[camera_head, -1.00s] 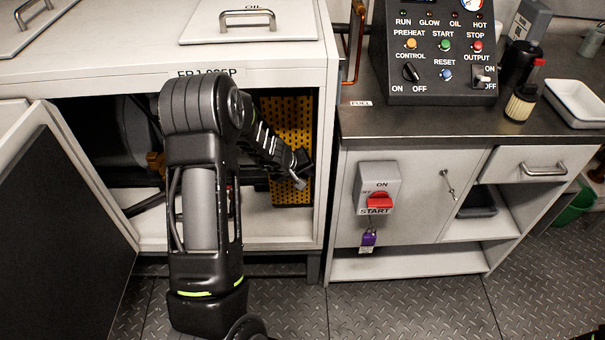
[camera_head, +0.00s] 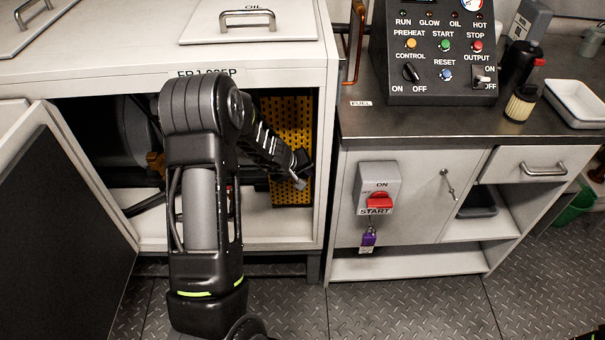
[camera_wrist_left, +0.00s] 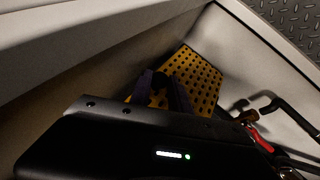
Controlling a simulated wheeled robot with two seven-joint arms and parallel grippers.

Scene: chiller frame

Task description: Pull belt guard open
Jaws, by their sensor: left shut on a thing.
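The belt guard (camera_head: 291,122) is a yellow perforated panel inside the right part of the open cabinet bay. It also shows in the left wrist view (camera_wrist_left: 200,80), beyond the fingers. My left gripper (camera_head: 302,178) reaches into the bay and is at the guard's front, near its right side. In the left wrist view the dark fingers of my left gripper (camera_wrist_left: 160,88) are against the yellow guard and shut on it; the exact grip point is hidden. My forearm covers the middle of the bay. My right gripper is not in view.
The cabinet's right frame post (camera_head: 326,150) stands close beside the gripper. The cabinet door (camera_head: 60,230) hangs open at the left. A counter (camera_head: 420,122) with a control panel (camera_head: 432,50) is at the right. In the wrist view, a red part and dark hoses lie right of the guard.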

